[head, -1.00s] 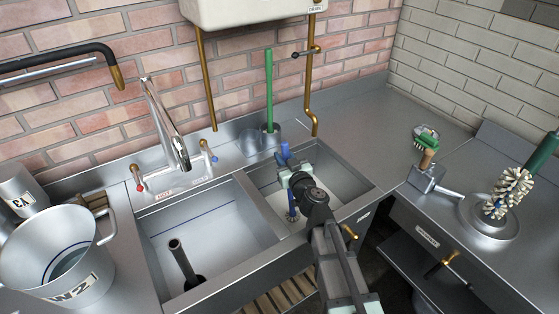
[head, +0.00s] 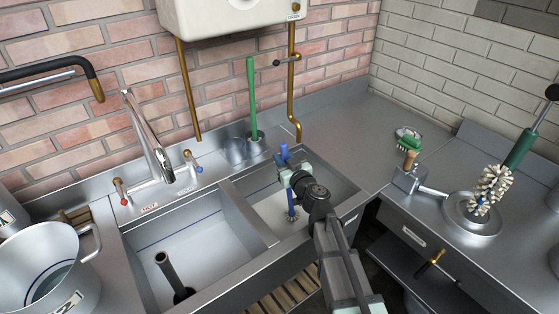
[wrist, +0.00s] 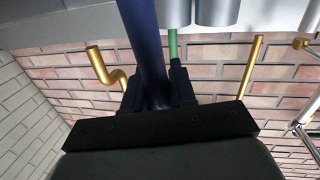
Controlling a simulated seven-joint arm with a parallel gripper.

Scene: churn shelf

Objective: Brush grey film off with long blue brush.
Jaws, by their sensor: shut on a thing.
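The long blue brush (head: 284,153) is upright in my gripper (head: 291,180), over the right, smaller basin (head: 330,188) in the head view. Its handle top shows above the gripper and its blue and pale lower end hangs inside the basin. In the wrist view the dark blue handle (wrist: 145,45) runs between the two black fingers (wrist: 158,95), which are shut on it. Whether the bristles touch the basin floor cannot be told. The basin floor looks pale; I cannot make out the grey film for certain.
The left basin (head: 200,250) holds a dark standpipe (head: 172,272). A green-handled brush (head: 252,95) stands in a metal pot behind the right basin. A tap (head: 148,135), a pail (head: 45,265), a green scrub brush (head: 410,140) and a bottle-brush machine (head: 490,185) stand around.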

